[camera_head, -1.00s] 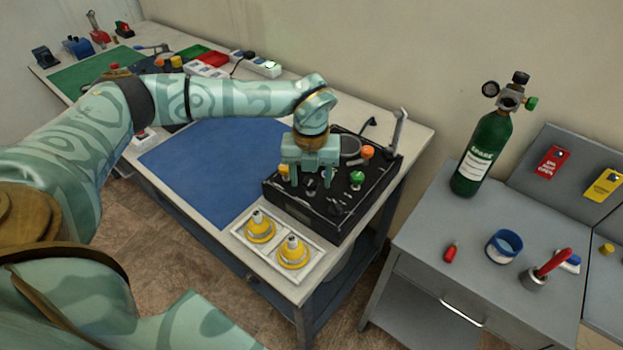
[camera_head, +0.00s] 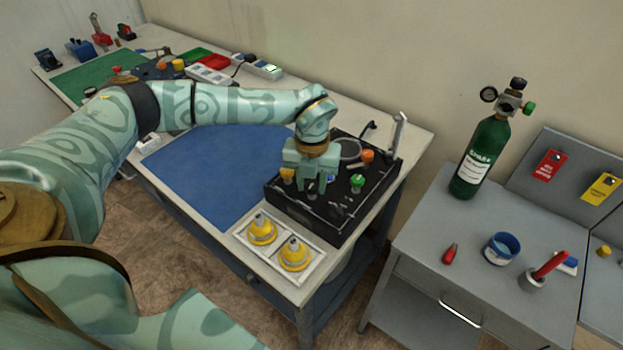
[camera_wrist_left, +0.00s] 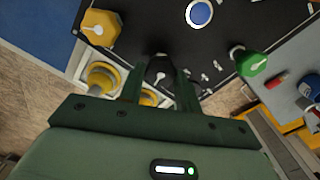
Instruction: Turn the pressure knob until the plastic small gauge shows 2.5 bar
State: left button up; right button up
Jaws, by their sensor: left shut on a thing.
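My left gripper (camera_head: 313,190) points down over the black control panel (camera_head: 315,216). In the left wrist view its fingers (camera_wrist_left: 160,88) are shut around a black knob (camera_wrist_left: 158,68) with a pale pointer mark, which I take to be the pressure knob. In the head view the gripper hides the knob. My right gripper is not in view.
A yellow knob (camera_head: 287,174), a green knob (camera_head: 357,183) and an orange knob (camera_head: 367,156) stand close around the gripper. Two yellow fittings sit in a white tray (camera_head: 262,262) before the panel. A green cylinder (camera_head: 480,160) stands on the grey cabinet at right.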

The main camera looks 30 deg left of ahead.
aim_at(312, 185)
pick_arm(q)
jog(key=o, duration=1)
jog(key=shift+c, duration=0.2)
notch_tip(312, 185, up, 16)
jog(key=p, duration=0.2)
jog(key=shift+r+p, duration=0.2)
jog(key=shift+p, duration=0.1)
